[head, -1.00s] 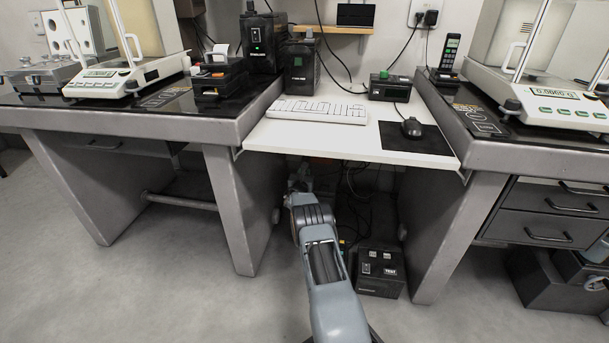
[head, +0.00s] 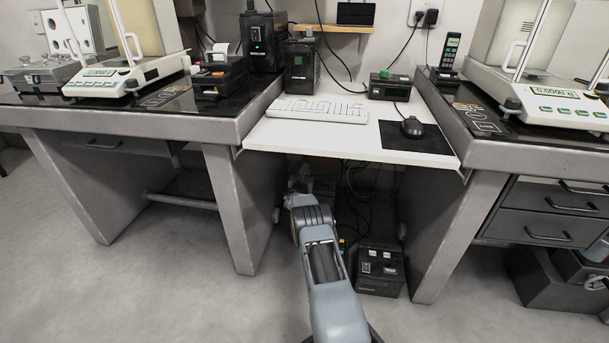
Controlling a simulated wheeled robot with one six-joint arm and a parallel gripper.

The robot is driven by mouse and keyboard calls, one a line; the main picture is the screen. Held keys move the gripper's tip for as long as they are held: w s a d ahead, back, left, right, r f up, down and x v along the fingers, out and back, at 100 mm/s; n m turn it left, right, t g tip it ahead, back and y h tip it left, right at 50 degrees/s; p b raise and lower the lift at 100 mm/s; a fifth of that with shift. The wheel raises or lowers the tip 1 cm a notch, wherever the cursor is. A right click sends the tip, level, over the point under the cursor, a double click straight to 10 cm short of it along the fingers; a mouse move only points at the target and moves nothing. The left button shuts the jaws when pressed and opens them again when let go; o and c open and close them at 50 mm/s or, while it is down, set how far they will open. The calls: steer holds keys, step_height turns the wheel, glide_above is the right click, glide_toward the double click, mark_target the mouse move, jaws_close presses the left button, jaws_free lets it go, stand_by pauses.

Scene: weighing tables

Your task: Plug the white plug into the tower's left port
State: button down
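My arm reaches forward into the dark space under the white desk. Its far end, with my gripper (head: 299,180), is small and shaded just below the desk's front edge, and its fingers cannot be made out. I cannot pick out the white plug or whether my gripper holds it. A black box unit (head: 381,272) with light switches or sockets on top stands on the floor right of my arm. Two black tower-shaped units stand above, a taller one (head: 262,45) and a shorter one (head: 301,68). I cannot tell which unit is the task's tower, and no left port can be made out.
The white desk (head: 340,140) holds a keyboard (head: 318,109) and a mouse (head: 411,127). Grey table legs (head: 236,205) and (head: 458,225) bound the space below. Dark cables (head: 357,190) hang behind my arm. The floor (head: 150,290) at front left is clear.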

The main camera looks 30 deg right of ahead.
steer(key=shift+f, duration=0.3)
steer(key=shift+c, duration=1.6)
jaws_free()
steer(key=shift+s+a+r+p, duration=0.15)
steer(key=shift+s+a+p, duration=0.2)
steer(key=shift+p, duration=0.4)
steer(key=shift+p+v, duration=0.85)
steer(key=shift+p, duration=0.2)
steer(key=shift+p+v, duration=2.05)
steer(key=shift+v, duration=0.4)
